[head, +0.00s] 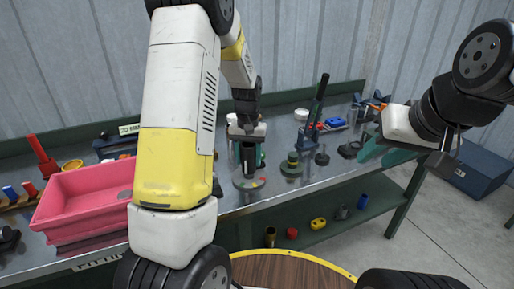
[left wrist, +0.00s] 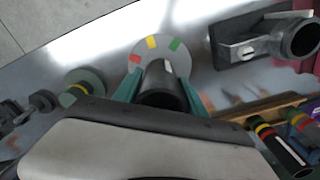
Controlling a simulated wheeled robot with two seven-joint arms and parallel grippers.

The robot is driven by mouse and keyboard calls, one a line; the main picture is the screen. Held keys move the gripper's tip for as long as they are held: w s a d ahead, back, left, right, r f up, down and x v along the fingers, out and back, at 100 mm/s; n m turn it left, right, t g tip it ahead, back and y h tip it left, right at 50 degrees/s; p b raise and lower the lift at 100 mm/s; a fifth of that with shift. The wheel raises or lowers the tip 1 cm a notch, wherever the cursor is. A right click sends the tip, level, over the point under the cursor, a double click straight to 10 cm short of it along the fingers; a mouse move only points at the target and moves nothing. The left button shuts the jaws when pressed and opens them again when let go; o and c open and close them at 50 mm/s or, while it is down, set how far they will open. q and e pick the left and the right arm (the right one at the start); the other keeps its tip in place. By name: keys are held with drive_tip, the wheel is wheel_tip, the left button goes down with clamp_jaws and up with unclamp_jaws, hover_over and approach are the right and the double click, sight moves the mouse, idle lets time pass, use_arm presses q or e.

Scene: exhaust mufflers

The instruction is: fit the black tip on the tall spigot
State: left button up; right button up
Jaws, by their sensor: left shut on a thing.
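My left gripper (head: 249,160) is over the middle of the bench, its teal fingers shut on a black tube, the black tip (head: 248,157). The tip also shows between the fingers in the left wrist view (left wrist: 160,88). It stands roughly upright over a grey disc (left wrist: 150,48) with red, yellow and green marks. The disc also shows below the gripper in the head view (head: 247,184). I see no clear spigot at the disc; the tip and fingers cover its middle, and I cannot tell whether they touch. My right gripper (head: 384,154) is open and empty at the right.
A green stand with a yellow band (head: 290,166) is just right of the disc. Small black parts (head: 322,156) and a tall black lever (head: 318,98) stand further right. A pink bin (head: 85,200) is at the left. A dark clamp-like fixture (left wrist: 265,40) is near the disc.

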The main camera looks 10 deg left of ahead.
sight(248, 144)
use_arm(q)
drive_tip(key=shift+f, duration=0.6)
drive_tip(key=o, duration=1.3)
drive_tip(key=shift+o, duration=0.2)
drive_tip(key=shift+r, duration=0.1)
wheel_tip(248, 144, up, 8)
drive_tip(key=shift+s+f, duration=0.1)
drive_tip(key=shift+f, duration=0.05)
drive_tip(key=s+r+t+h, duration=0.2)
drive_tip(key=s+r+t, duration=0.1)
drive_tip(key=s+r, duration=0.85)
drive_tip(key=s+d+r+t, duration=0.1)
drive_tip(key=s+r, duration=0.1)
drive_tip(key=s, duration=0.4)
drive_tip(key=s+d+r+m+t, duration=0.1)
drive_tip(key=s+t, duration=0.1)
drive_tip(key=s, duration=0.4)
drive_tip(key=shift+s+r, duration=0.25)
drive_tip(key=shift+r, duration=0.15)
